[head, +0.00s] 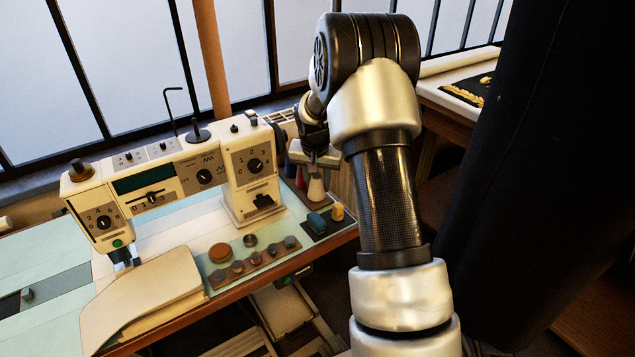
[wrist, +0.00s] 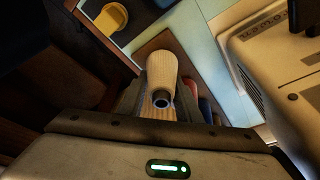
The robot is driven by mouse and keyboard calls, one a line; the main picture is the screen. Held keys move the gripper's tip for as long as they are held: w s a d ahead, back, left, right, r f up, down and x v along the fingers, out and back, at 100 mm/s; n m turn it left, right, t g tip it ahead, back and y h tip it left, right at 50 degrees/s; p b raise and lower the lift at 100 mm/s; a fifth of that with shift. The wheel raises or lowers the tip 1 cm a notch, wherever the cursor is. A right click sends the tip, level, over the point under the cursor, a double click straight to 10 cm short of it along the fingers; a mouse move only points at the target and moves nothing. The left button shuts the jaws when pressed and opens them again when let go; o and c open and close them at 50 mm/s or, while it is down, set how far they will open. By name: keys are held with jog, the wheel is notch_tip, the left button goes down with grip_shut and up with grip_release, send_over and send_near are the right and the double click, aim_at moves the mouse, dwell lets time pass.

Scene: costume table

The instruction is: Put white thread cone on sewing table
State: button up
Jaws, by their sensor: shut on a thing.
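The white thread cone (head: 315,188) hangs below my gripper (head: 317,157) near the right edge of the sewing table (head: 185,222). In the wrist view the cone (wrist: 161,70) stands between the fingers of my gripper (wrist: 158,108), its narrow holed end toward the camera. My gripper is shut on the cone and points down. I cannot tell whether the cone's wide end touches the table. A red cone (head: 290,167) and a blue cone (head: 300,179) stand close to its left.
A white sewing machine (head: 155,187) fills the table's middle. A dark mat with a blue item (head: 316,222) and a yellow item (head: 337,211) lies in front of the cone. A black drape (head: 530,150) hangs at the right. Another table (head: 445,101) stands behind.

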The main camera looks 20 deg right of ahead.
jog(key=o, duration=1.2)
jog(key=shift+c, duration=0.2)
jog(key=p+v, duration=0.3)
jog(key=v, duration=1.4)
jog(key=shift+s+r, duration=0.15)
jog(key=shift+r, duration=0.05)
